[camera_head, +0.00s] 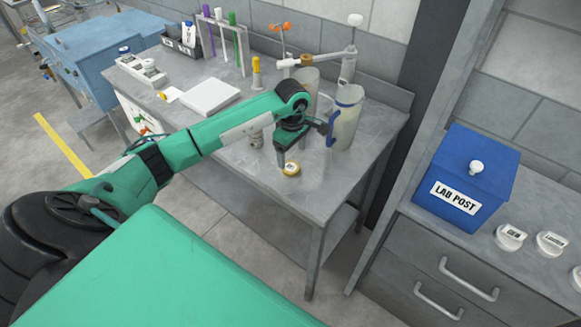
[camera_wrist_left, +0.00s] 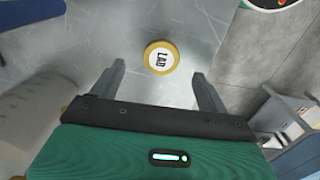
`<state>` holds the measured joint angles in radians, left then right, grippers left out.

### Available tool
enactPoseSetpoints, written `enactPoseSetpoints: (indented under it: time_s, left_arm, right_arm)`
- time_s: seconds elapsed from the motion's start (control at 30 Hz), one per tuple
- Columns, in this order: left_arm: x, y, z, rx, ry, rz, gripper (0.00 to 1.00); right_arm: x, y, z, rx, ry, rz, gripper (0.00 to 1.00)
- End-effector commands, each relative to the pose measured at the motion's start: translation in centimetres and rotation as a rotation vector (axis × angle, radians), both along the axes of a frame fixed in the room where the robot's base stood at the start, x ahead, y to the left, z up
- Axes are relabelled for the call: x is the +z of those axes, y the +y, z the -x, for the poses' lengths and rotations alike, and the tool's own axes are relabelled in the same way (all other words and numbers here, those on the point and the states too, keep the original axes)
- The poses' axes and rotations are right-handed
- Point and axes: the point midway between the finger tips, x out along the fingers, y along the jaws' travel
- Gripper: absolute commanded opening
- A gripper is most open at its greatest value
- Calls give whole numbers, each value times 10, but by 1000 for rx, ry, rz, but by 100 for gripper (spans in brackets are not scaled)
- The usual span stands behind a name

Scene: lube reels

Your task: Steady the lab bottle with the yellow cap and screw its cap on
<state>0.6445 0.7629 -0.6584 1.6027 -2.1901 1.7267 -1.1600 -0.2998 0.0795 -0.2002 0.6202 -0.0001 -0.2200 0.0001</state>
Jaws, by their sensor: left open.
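A round yellow-rimmed cap (camera_head: 291,168) with a pale label lies on the grey bench near its front edge. In the left wrist view the cap (camera_wrist_left: 160,58) reads LAB and lies a little beyond the fingertips, between their lines. My left gripper (camera_head: 281,160) is open and points down just behind the cap, apart from it. Its two fingers show in the left wrist view (camera_wrist_left: 160,75) with nothing between them. My right gripper is not in view.
A large grey jug (camera_head: 346,122) with a blue handle stands close behind the gripper. A white pad (camera_head: 210,96) and a test-tube rack (camera_head: 222,38) are farther left. A blue LAB POST box (camera_head: 465,180) stands on the right cabinet. The bench's front right corner is clear.

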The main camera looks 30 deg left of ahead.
Motion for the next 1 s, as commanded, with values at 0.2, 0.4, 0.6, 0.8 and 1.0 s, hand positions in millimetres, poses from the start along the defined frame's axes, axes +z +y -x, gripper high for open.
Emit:
enactPoseSetpoints:
  time_s: [0.2, 0.4, 0.6, 0.8, 1.0]
  left_arm:
    - [-10, 1, 2, 1, 6, 2, 77]
    - [-36, 2, 4, 1, 5, 3, 77]
    - [-52, 4, 3, 0, 1, 0, 77]
    - [-52, 4, 2, 0, 0, 0, 77]
    - [-52, 4, 2, 0, 0, 0, 59]
  right_arm:
    - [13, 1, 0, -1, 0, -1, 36]
    - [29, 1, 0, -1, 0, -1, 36]
    - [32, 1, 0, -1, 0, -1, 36]
    - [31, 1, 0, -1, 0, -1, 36]
    - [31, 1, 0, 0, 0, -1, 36]
